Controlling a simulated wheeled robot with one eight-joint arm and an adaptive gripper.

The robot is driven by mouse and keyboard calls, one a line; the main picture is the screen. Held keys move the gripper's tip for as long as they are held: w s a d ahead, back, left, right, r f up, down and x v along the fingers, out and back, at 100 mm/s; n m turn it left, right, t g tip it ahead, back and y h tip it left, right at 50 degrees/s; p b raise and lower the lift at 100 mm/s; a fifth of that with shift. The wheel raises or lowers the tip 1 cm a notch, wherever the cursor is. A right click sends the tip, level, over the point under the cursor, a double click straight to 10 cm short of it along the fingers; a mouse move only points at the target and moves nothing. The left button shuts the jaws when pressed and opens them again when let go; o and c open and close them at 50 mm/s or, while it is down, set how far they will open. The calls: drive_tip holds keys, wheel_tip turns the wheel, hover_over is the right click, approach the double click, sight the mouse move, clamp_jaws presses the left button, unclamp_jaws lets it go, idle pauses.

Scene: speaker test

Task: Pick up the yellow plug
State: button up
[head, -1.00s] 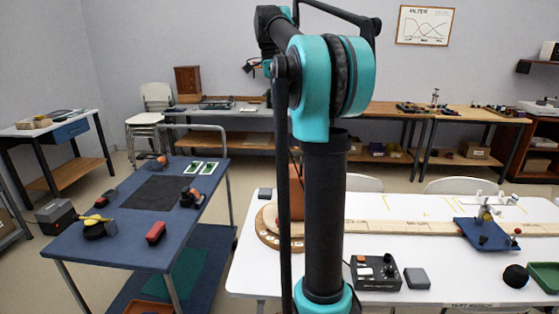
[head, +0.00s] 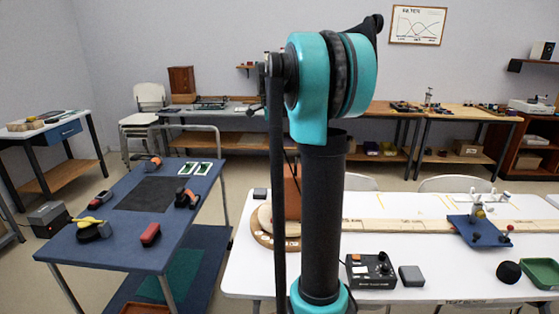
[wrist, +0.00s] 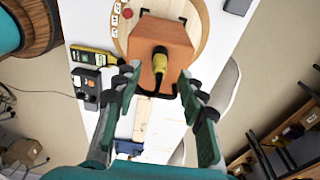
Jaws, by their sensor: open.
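My gripper (wrist: 158,76) is open, with one green-padded finger on each side of the plug and a gap to both. I cannot tell how far the fingertips are above the box.
The box rests on a round wooden turntable (head: 262,236) on a white table (head: 420,240). A black control box (head: 370,271), a grey block (head: 411,276) and a blue board (head: 476,232) are on that table. A blue cart (head: 130,247) stands to the left.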

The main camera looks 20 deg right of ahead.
sight(279, 161)
drive_tip(key=shift+s+d+f, duration=0.1)
drive_tip(key=shift+d+f, duration=0.1)
drive_tip(key=shift+f, duration=1.2)
drive_tip(key=shift+c, duration=0.5)
clamp_jaws()
drive_tip(key=shift+r, duration=0.15)
